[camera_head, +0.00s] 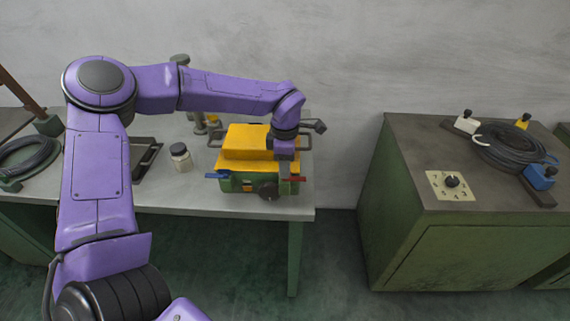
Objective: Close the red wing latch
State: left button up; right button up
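A machine (238,183) with a green body and a yellow top (247,140) stands on the grey table. The red wing latch (297,179) is a small red handle at the right end of its front side. A blue handle (215,176) sticks out at the left end. My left arm reaches over from the left, and my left gripper (287,164) points down at the machine's right end, just above and beside the red latch. The fingers are small and partly hidden, so I cannot tell whether they touch the latch or are open. My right gripper is not in view.
A jar (181,157) with a dark lid stands left of the machine, near a dark tray (145,155). A green cabinet (440,240) at the right carries a dial plate (452,185) and coiled cable (510,147). Floor shows between table and cabinet.

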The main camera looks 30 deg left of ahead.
pick_arm(q)
jog(key=shift+f, duration=0.7)
grip_shut()
